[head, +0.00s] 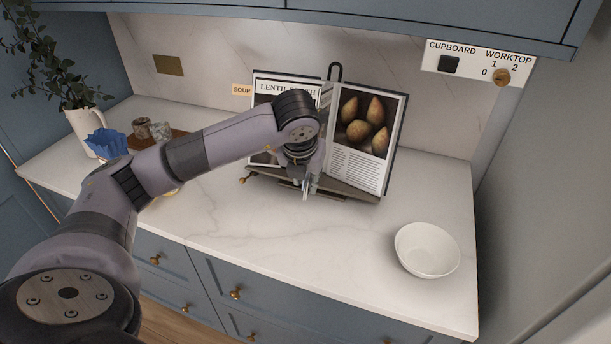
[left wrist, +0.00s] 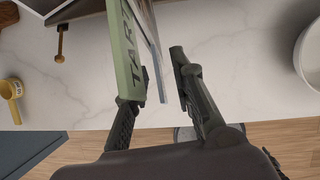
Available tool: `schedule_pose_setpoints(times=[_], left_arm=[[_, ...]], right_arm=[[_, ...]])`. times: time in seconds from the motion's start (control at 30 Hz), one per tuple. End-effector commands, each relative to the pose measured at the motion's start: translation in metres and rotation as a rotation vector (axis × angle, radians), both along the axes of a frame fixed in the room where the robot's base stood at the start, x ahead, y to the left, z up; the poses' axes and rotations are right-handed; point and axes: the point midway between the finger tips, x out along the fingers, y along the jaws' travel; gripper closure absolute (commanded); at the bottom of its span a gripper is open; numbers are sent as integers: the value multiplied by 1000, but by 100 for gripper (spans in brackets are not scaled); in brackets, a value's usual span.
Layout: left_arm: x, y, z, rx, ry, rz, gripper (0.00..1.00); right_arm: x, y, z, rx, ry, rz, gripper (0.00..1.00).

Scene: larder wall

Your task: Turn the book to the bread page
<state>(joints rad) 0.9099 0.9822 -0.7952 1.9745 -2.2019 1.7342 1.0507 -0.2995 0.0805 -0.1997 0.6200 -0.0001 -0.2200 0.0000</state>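The recipe book stands open on a dark stand (head: 345,188) at the back of the worktop. Its left page (head: 262,86) is headed "LENTIL" and is partly hidden by my left arm. Its right page (head: 368,130) shows a photo of brown, pear-shaped food above text. A leaf (head: 326,97) seems to stand out between them. My left gripper (head: 306,188) is low in front of the book. In the left wrist view, a green tab marked "TART" (left wrist: 126,55) is beside the left finger. The gripper (left wrist: 163,65) is open, with a gap before the right finger. No bread page shows.
A white bowl (head: 427,250) stands at the front right. A jug with a plant (head: 85,128), a blue pleated item (head: 105,143) and small jars (head: 160,130) are at the left. A switch panel (head: 478,63) hangs above. Worktop is clear between stand and bowl.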

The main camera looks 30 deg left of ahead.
Motion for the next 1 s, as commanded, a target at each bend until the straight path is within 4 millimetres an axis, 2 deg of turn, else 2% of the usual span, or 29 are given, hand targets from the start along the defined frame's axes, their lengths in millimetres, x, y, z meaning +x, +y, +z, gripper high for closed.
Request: schedule_pose_setpoints(times=[0.23,0.6,1.0], left_arm=[[0,0,-1,0,0,0,77],[0,0,-1,-1,0,0,100],[-1,5,-3,-6,0,-14,100]], right_arm=[[0,0,0,0,0,-1,55],[0,0,0,0,0,-1,55],[0,0,-6,1,0,0,55]])
